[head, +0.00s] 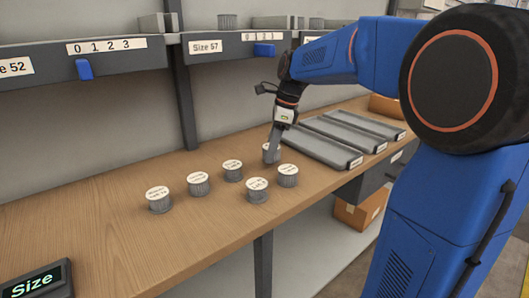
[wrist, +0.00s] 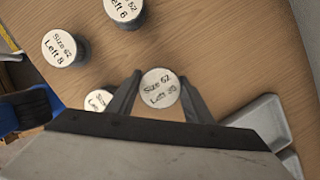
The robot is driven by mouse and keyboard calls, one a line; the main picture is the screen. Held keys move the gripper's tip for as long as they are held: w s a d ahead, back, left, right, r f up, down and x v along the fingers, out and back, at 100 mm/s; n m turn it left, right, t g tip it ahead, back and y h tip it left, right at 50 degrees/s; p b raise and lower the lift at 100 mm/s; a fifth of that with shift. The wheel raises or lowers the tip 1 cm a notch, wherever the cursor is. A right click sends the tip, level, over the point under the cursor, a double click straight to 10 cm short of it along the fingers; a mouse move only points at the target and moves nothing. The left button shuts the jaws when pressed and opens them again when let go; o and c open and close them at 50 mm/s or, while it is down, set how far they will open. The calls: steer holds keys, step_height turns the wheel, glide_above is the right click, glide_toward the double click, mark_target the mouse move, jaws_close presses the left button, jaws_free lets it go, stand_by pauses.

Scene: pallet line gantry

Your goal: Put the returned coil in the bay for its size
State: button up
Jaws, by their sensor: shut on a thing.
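My gripper (head: 274,153) reaches down to the worktop, shut on a short grey coil with a white round label (head: 267,148). Three grey trays (head: 314,148) lie side by side just right of my gripper, with front labels too small to read. The shelf above carries bay labels "Size 52" (head: 15,67) and "Size 57" (head: 206,47).
Several similar coils (head: 198,184) stand left and in front of my gripper; two in the wrist view read "Size 62 Left 8" (wrist: 64,47) and "62 Left 6" (wrist: 123,10). A "Size" display (head: 38,283) sits at lower left. The left worktop (head: 80,235) is clear.

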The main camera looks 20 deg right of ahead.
mark_target(265, 151)
steer(key=shift+w+a+f, duration=0.25)
steer(key=shift+w+f, duration=0.35)
steer(key=shift+w, duration=0.15)
steer(key=shift+w+a+f, duration=0.25)
steer(key=shift+w+f, duration=0.35)
steer(key=shift+w, duration=0.15)
steer(key=o, duration=0.9)
steer(key=shift+f, duration=0.1)
steer(key=o, duration=0.4)
